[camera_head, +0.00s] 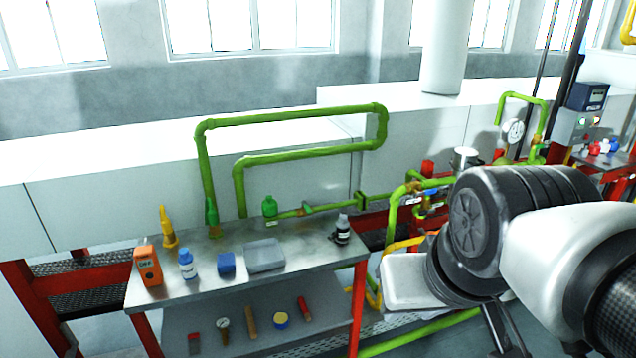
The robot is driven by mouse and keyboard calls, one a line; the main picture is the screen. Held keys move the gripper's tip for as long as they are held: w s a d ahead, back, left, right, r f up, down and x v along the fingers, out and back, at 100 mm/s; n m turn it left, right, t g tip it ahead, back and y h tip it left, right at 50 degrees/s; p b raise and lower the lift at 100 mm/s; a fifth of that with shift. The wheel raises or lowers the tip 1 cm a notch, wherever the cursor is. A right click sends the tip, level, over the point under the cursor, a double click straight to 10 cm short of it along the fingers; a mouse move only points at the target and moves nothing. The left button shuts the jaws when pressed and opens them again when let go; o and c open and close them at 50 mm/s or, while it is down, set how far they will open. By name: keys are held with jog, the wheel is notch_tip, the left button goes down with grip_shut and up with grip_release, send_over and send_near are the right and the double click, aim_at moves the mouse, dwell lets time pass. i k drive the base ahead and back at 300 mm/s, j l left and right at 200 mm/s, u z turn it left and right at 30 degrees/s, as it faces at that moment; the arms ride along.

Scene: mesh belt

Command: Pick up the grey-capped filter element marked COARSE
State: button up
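No cap marking COARSE can be read in this view. A small dark bottle-like item with a grey top (342,229) stands upright at the right end of the metal bench; its label is too small to read, and I cannot tell whether it is the filter element. My arm fills the right side, in front of and to the right of the bench. Its end is over the floor, apart from the bench items. I cannot make out the fingertips or anything held.
Green pipes rise behind.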

aim_at(343, 225)
jog(key=i+l+u, duration=0.1)
jog(key=u, duration=0.3)
jog(key=i+l+u, duration=0.1)
jog(key=u, duration=0.3)
jog(key=i+l+u, duration=0.15)
jog(key=l, duration=0.2)
jog(key=i+l+u, duration=0.3)
jog(key=l, duration=0.45)
jog(key=i+l, duration=0.15)
jog(key=l, duration=0.15)
jog(key=i+l, duration=0.15)
jog(key=l, duration=0.2)
jog(key=i+l, duration=0.15)
jog(key=l, duration=0.15)
jog(key=u, duration=0.05)
